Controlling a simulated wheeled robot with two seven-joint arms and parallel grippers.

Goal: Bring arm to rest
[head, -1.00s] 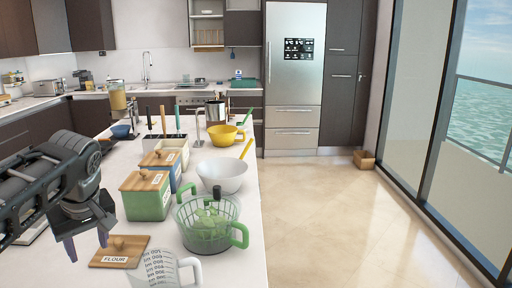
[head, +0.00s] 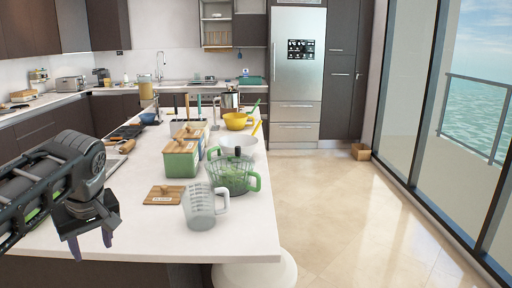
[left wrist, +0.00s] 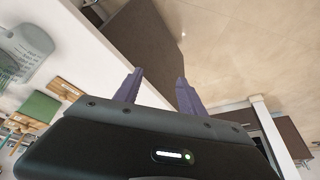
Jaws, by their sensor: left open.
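My left gripper (head: 91,243) is open and empty at the left of the head view, in front of the near left part of the white counter (head: 140,225). In the left wrist view its two purple fingers (left wrist: 158,90) stand apart with nothing between them. Behind them show the dark side of the counter and the beige floor. My right gripper is in neither view.
On the counter stand a clear measuring cup (head: 201,208), a wooden flour lid (head: 165,195), a green canister (head: 181,162), a green-handled colander (head: 233,178) and a white bowl (head: 239,144). The tiled floor (head: 335,200) to the right is clear.

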